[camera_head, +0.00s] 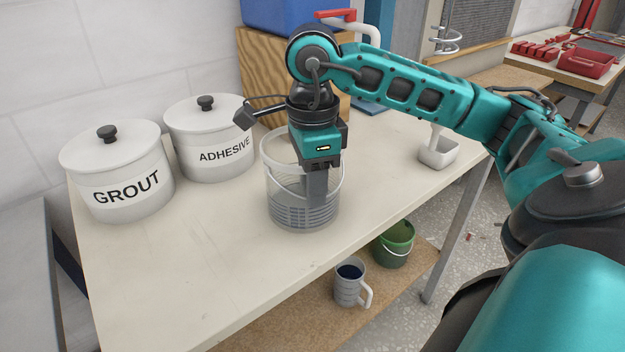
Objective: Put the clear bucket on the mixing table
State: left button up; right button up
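The clear bucket (277,202) is see-through, with ridges near its base and a thin wire handle. It stands upright on the cream-topped table (200,280), right of the lidded pots. My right gripper (316,200) points straight down at the bucket, its fingers overlapping the bucket's upper and middle part. The wrist hides part of the far rim. I cannot tell whether the fingers are inside the bucket or in front of it, nor whether they grip its wall or handle. My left gripper is out of view. Which table is the mixing table is not marked.
White pots labelled GROUT (125,190) and ADHESIVE (215,150) stand left of the bucket. A wooden box (262,80) is behind. A small white container (438,152) stands at right. The table's front is clear.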

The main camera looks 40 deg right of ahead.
notch_tip(320, 180, up, 12)
jog(key=p, duration=0.4)
jog(key=shift+f+p, duration=0.25)
jog(key=shift+p, duration=0.15)
jog(key=shift+r, duration=0.45)
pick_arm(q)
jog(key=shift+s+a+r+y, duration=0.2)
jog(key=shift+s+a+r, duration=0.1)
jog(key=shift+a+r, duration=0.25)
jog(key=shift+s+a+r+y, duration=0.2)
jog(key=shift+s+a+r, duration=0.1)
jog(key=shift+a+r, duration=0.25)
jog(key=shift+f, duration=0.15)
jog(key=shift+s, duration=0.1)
